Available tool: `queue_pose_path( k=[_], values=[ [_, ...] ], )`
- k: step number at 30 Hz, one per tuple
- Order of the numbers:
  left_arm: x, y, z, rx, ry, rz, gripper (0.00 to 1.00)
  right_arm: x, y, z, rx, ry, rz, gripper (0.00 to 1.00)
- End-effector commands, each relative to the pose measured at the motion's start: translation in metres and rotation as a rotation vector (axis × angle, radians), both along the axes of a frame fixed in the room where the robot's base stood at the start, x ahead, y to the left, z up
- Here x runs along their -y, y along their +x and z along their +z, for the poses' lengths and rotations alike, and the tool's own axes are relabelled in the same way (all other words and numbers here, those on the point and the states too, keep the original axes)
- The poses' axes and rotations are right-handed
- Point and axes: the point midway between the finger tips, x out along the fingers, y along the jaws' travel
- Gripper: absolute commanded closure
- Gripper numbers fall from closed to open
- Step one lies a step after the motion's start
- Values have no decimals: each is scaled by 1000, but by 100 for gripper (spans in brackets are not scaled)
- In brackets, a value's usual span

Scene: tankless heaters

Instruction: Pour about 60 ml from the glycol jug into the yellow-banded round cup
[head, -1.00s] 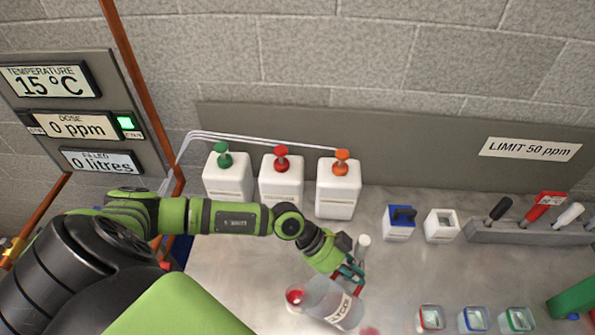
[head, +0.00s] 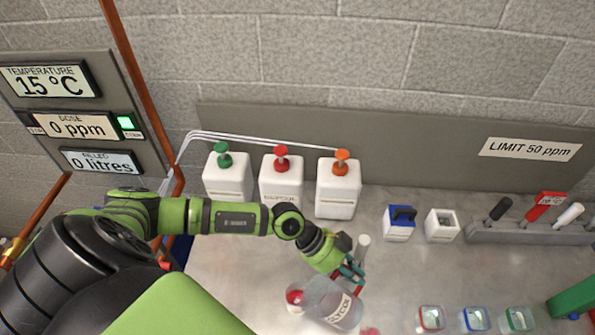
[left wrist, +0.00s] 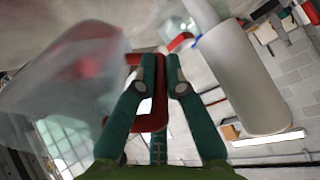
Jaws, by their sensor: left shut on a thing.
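The clear glycol jug (head: 318,293), with a white label, is low in the middle of the head view and looks tilted. My left gripper (head: 354,282) is shut on its red handle. In the left wrist view, the fingers (left wrist: 160,65) close around the red handle (left wrist: 152,118), and the see-through jug body (left wrist: 60,80) fills the left side. A red round part (head: 294,297) shows at the jug's left end. I cannot make out the yellow-banded round cup, nor any liquid stream. My right gripper is not in view.
A white cylinder (head: 362,246) stands close behind my left gripper. White pump bottles (head: 338,195) line the back. Square cups with red (head: 431,318), blue (head: 474,319) and green (head: 518,319) rims stand at front right. A tool rack (head: 530,232) is behind them.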

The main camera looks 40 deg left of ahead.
Motion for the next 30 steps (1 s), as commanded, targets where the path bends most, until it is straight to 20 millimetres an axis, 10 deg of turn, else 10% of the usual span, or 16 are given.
queue_pose_path(
  k=[19, 30],
  values=[
    [10, 4, -13, -35, 195, -13, 100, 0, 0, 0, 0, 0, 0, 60],
    [22, 8, 40, -61, 326, -26, 100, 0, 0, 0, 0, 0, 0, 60]
  ],
)
